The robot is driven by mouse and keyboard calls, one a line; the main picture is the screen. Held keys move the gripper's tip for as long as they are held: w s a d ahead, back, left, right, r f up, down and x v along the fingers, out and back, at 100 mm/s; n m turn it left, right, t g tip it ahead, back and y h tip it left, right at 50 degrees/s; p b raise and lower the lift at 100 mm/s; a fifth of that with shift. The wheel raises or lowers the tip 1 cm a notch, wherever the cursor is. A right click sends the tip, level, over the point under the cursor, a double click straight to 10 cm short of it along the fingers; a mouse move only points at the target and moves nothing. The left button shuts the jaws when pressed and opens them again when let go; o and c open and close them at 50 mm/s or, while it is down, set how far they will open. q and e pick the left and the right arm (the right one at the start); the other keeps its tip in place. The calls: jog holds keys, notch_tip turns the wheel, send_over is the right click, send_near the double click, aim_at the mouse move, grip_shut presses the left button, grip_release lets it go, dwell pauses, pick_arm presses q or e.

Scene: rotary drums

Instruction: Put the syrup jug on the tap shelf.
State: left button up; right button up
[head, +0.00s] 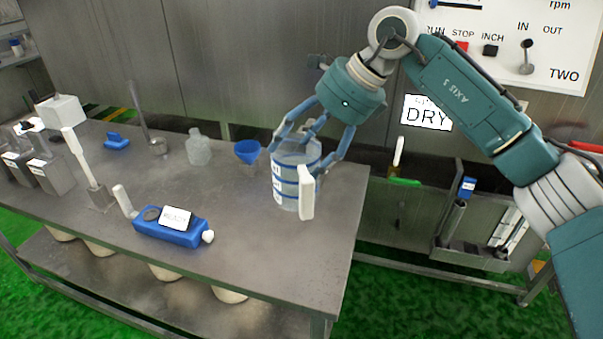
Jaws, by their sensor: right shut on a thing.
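A clear jug with blue bands and a white handle (306,192), which I take as the syrup jug (285,185), is upright at the right end of the steel table (240,270). My right gripper (309,160) comes down from above, its blue fingers shut around the jug's upper part. I cannot tell whether the jug's base touches the table or is just above it. No shelf is marked as the tap shelf; a small metal shelf (470,252) hangs on the machine at the right. My left gripper is not in view.
A blue funnel (247,151) and a clear bottle (198,148) stand left of the jug. Metal canisters (50,172) stand at the far left. The table's front right corner is bare.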

jog(key=shift+s+d+r, duration=0.1)
jog(key=shift+r, duration=0.1)
jog(key=s+d+f+n+g+h, duration=0.3)
jog(key=s+d+f+n, duration=0.5)
jog(key=s+n, duration=0.3)
jog(key=s+d+f+n+g+h, duration=0.3)
jog(key=s+d+f+n+g, duration=0.2)
jog(key=s+d+f+n, duration=0.3)
jog(key=s+d+n, duration=0.1)
jog(key=s+n, duration=0.1)
jog(key=s, duration=0.2)
jog(key=shift+s+d+f+n+g, duration=0.25)
jog(key=shift+d+f+n+g, duration=0.05)
jog(key=shift+d+f+n, duration=0.1)
jog(key=shift+f, duration=0.1)
